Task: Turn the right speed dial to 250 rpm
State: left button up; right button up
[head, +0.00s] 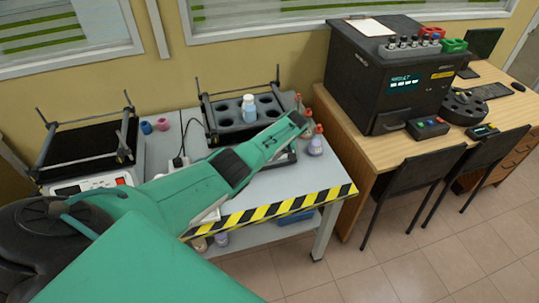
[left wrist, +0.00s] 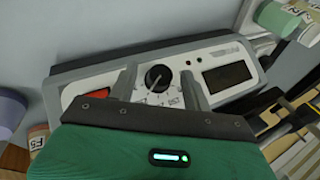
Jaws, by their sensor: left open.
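The right shaker (head: 226,128) stands on the grey table with a black holed rack on top, and my left arm covers its front panel in the head view. The left wrist view shows a white panel with the black round speed dial (left wrist: 158,77). My left gripper (left wrist: 158,88) is open, with one finger on each side of the dial; whether the fingers touch it I cannot tell. A dark display (left wrist: 226,77) is right of the dial and a red switch (left wrist: 95,91) left of it. No rpm reading is legible. My right gripper is not in view.
A white-blue bottle (head: 249,108) stands in the rack. Small flasks (head: 315,145) stand close right of my left arm. A second shaker (head: 75,157) is at the left. A wooden desk with a black analyser (head: 370,90) stands at the right.

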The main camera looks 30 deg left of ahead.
pick_arm(q)
jog(key=b+v, duration=0.1)
jog(key=v, duration=1.2)
jog(key=shift+d+r, duration=0.2)
jog(key=shift+r, duration=0.15)
